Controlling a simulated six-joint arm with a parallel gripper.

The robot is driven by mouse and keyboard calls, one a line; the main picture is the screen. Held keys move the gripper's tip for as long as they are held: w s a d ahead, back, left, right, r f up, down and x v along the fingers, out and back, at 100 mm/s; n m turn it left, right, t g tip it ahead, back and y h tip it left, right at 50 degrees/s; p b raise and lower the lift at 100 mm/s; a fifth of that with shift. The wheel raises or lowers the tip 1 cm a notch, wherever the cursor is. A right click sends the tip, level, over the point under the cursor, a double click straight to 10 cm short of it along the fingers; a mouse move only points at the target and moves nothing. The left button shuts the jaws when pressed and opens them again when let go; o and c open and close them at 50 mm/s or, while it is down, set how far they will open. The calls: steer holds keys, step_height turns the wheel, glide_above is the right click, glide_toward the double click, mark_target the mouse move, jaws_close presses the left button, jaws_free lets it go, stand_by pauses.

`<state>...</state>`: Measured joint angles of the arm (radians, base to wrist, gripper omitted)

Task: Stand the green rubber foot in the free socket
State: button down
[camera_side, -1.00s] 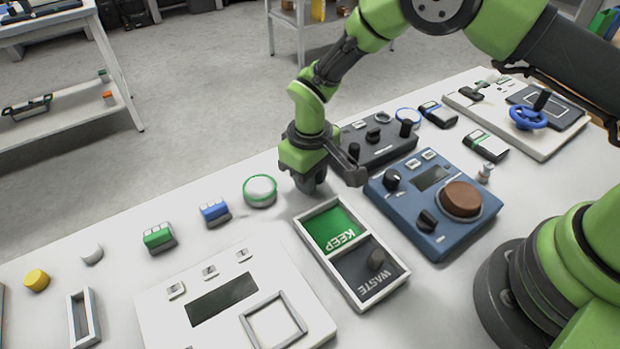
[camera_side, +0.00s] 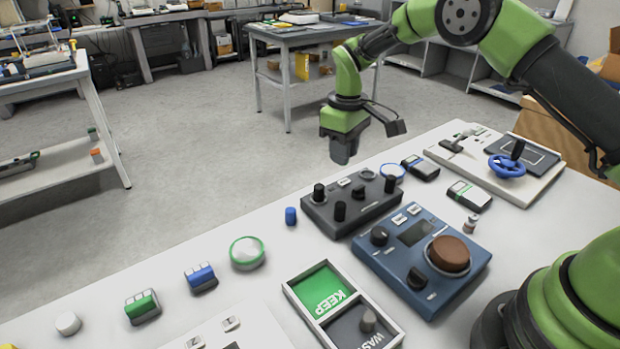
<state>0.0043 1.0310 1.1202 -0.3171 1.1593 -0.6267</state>
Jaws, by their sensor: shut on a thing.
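My gripper (camera_side: 342,158) hangs in the air above the back edge of the white table, over the dark grey box (camera_side: 352,206). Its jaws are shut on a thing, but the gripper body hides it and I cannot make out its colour. I cannot identify a green rubber foot. A green block with white top parts (camera_side: 142,306) and a white disc with a green rim (camera_side: 247,253) sit on the table. The dark box carries several black upright knobs. I cannot tell which spot is the free socket.
A blue cylinder (camera_side: 290,216) stands left of the dark box, beside a clear stretch. A blue box with a brown round top (camera_side: 424,258) stands to the right. A KEEP and WASTE tray (camera_side: 302,315) lies in front, with a grey knob (camera_side: 368,320) in WASTE. A blue block (camera_side: 200,277) lies left.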

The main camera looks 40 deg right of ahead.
glide_above(367, 176)
steer(key=shift+f, duration=2.75)
steer(key=shift+f, duration=0.55)
steer(key=c, duration=0.9)
jaws_free()
